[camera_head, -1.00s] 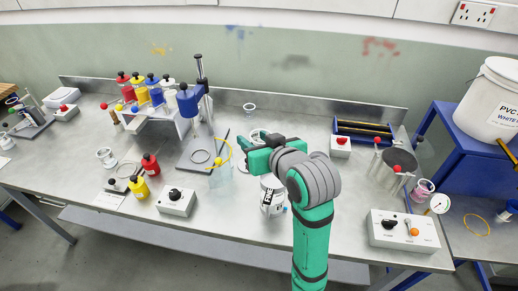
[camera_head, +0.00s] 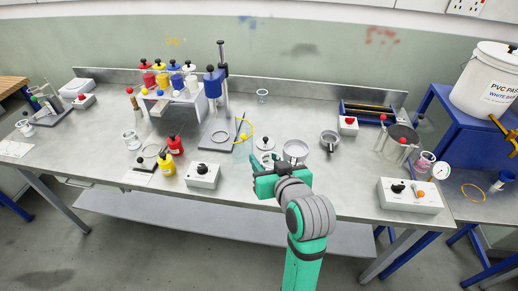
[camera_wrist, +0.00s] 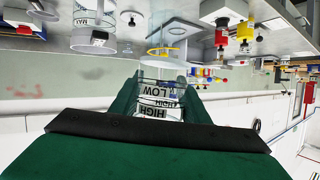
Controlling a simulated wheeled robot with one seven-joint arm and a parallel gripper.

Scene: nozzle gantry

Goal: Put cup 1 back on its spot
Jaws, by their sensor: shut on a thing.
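My gripper (camera_head: 266,184) is over the front of the bench, right of the stand with the blue-topped column (camera_head: 214,85). In the wrist view its green fingers are shut on a clear cup (camera_wrist: 158,108) with printed HIGH bands. In the head view the held cup is mostly hidden or too faint to make out. No cup number is readable, so I cannot tell for sure that it is cup 1. A pale ring (camera_head: 220,138) lies on the stand's base, but I cannot tell which place is the cup's spot.

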